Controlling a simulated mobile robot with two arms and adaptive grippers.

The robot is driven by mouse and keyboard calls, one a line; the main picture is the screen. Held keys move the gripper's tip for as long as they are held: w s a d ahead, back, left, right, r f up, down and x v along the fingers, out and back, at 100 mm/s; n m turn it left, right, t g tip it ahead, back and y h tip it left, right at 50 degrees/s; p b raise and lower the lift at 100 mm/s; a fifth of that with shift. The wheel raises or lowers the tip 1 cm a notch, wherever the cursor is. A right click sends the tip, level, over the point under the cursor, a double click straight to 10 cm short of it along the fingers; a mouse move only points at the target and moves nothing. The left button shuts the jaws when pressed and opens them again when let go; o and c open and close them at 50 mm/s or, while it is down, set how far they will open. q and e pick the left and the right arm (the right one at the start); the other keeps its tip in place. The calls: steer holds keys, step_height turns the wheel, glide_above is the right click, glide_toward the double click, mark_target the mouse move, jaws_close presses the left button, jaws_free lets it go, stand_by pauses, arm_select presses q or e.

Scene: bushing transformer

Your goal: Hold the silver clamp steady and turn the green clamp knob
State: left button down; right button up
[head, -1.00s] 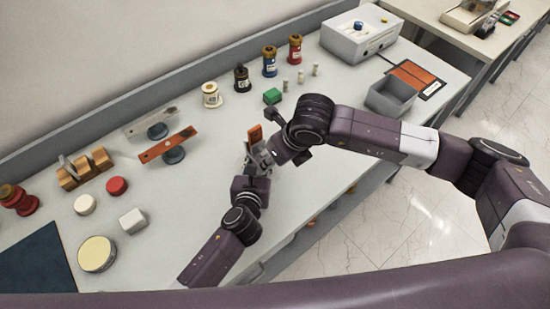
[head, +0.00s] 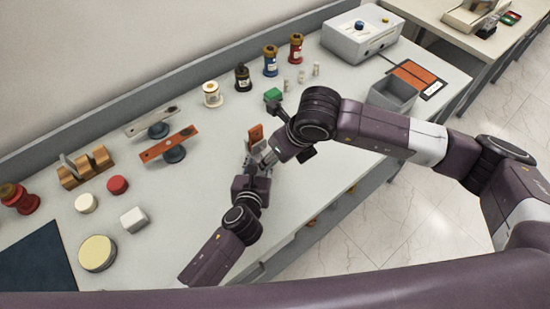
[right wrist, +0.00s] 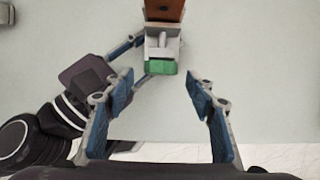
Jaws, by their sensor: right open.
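The silver clamp (right wrist: 161,42) shows at the top centre of the right wrist view, against an orange-brown piece (right wrist: 164,9). Its green knob (right wrist: 160,67) faces my right gripper. My right gripper (right wrist: 160,95) is open and empty, with its fingers apart on either side of the knob's line and short of it. My left gripper (right wrist: 146,58) comes from the left with its fingertips at the clamp; whether they are closed on it is hidden.
Several bushings line the back, including a blue one (head: 270,61). A grey bin (head: 393,96) stands at right. The table between the bar and the orange-brown piece is clear.

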steer(key=v, duration=0.9)
steer(key=shift+r, duration=0.3)
steer(key=shift+s, duration=0.1)
steer(key=shift+w+a+g+h, duration=1.35)
steer(key=shift+w+g, duration=0.55)
steer(key=shift+w, duration=0.3)
step_height(320, 180, down, 11)
steer(key=shift+a+f, duration=0.1)
steer(key=shift+c, duration=0.5)
